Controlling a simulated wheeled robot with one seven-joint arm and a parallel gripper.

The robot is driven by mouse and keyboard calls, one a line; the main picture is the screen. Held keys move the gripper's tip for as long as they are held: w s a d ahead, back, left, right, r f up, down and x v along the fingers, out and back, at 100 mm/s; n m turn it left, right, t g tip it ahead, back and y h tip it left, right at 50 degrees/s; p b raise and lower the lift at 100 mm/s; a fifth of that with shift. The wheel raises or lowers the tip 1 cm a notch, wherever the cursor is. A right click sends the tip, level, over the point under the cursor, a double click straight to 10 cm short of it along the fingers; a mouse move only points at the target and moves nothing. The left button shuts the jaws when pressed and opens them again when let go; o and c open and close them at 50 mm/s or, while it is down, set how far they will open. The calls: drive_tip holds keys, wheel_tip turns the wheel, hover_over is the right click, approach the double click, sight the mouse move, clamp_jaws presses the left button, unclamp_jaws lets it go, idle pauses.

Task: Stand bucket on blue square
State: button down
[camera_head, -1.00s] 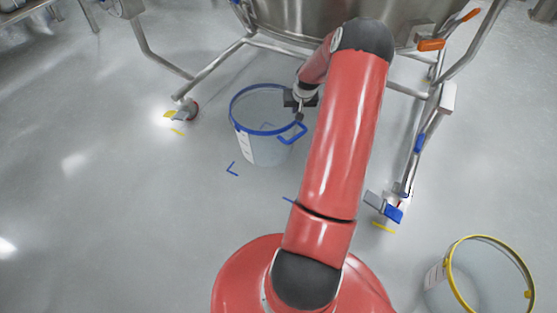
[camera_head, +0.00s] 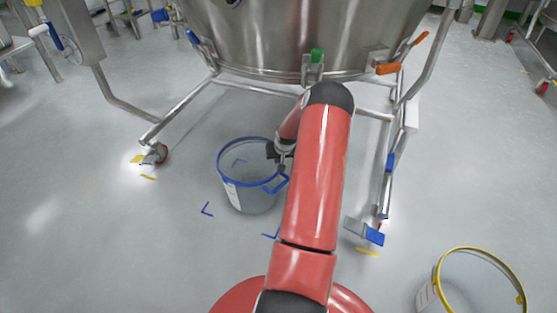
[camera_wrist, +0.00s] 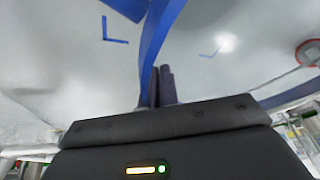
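The bucket (camera_head: 240,196) is a clear, upright tub with a blue rim, a blue handle loop and a white label. The blue square shows as blue corner marks (camera_head: 207,209) on the floor; one is seen through the bucket wall. The bucket appears within these marks; I cannot tell whether its base touches the floor. My gripper (camera_head: 279,152) is at the bucket's right rim. In the wrist view my gripper's dark fingers (camera_wrist: 158,88) are close together on the blue rim (camera_wrist: 155,40). Two corner marks (camera_wrist: 114,31) also show there. My arm hides the square's right side.
A large steel vessel (camera_head: 300,35) on a wheeled frame stands just behind the bucket. Its legs and casters (camera_head: 155,154) flank it left and right, with a blue pedal (camera_head: 374,237) at right. A yellow-rimmed bucket (camera_head: 470,285) stands at lower right. The left floor is clear.

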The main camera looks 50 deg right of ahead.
drive_tip(key=shift+r, duration=0.15)
drive_tip(key=c, duration=1.7)
unclamp_jaws()
